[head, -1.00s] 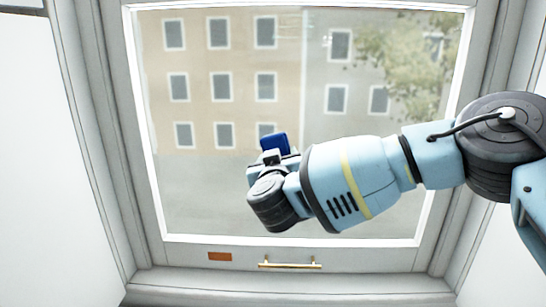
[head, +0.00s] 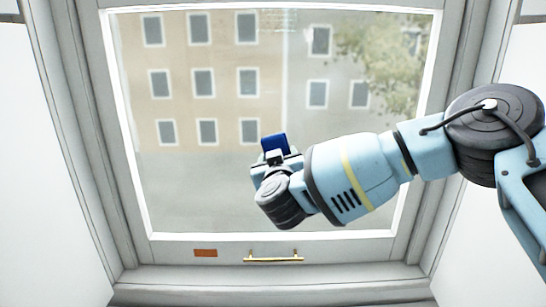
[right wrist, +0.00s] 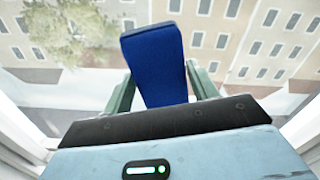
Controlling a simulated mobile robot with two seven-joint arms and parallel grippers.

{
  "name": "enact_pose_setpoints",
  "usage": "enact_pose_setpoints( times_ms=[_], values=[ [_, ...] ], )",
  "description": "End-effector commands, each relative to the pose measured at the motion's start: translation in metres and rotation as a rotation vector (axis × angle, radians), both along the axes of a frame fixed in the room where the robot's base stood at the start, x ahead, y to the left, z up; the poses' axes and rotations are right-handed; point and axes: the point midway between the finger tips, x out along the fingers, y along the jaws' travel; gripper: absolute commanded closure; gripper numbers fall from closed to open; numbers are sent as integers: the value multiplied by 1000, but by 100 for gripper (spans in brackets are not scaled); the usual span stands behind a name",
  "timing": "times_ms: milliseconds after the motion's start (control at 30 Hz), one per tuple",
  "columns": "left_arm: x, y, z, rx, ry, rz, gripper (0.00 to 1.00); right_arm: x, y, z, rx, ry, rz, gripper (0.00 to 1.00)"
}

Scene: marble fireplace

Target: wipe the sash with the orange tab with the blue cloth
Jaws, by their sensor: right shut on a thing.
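The sash (head: 322,248) is a pale grey window frame around a large pane, with an orange tab (head: 205,253) on its bottom rail. Its glass (head: 210,205) looks hazy, with a building and a tree beyond it. My right gripper (head: 275,152) is in front of the lower middle of the pane. It is shut on the blue cloth (head: 273,142), which looks like a folded pad. In the right wrist view the blue cloth (right wrist: 155,65) stands up between the two greenish fingers. I cannot tell whether it touches the glass. My left gripper is in no view.
A brass handle (head: 273,258) is on the bottom rail, right of the orange tab. A sill (head: 270,290) runs below the sash. White walls (head: 45,170) close in on both sides. The space before the pane's left part is clear.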

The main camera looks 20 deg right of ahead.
Motion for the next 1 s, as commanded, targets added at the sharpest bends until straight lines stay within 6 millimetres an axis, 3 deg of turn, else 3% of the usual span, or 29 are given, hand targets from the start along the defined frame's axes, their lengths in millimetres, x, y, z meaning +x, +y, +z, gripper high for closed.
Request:
enact_pose_setpoints(
  times_ms=[200,567,800,1000],
  values=[
    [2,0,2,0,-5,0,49,-5,-17,2,-1,-2,-1,60],
    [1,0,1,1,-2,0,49,-6,-24,1,1,-1,-2,60],
    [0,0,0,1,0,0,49,-10,-40,2,-1,-2,-3,60],
    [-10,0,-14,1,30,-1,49,-11,-50,-4,1,4,-3,60]
  ],
)
